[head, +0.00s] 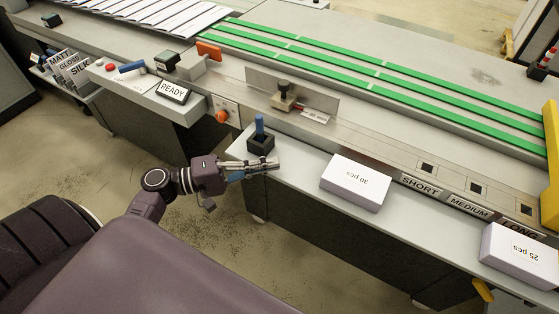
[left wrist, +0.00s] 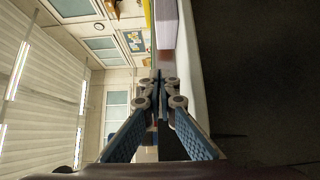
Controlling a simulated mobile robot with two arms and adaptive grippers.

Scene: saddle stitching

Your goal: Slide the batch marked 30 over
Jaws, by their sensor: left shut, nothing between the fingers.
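The batch marked 30 is a white box (head: 355,186) labelled "30 pcs", its print upside down in the head view. It lies on the front ledge of the grey bench, right of centre. My left gripper (head: 274,164) is shut and empty above the left part of this ledge, to the left of the box with a clear gap. In the left wrist view the shut fingertips (left wrist: 160,81) point toward a pale box end (left wrist: 167,26). My right gripper is not in view.
A black holder with a blue handle (head: 260,141) stands just behind my left gripper. Plates marked SHORT (head: 420,186), MEDIUM (head: 469,211) and LONG (head: 519,228) line the ledge's back. A "25 pcs" box (head: 520,257) lies far right. Bare ledge separates the boxes.

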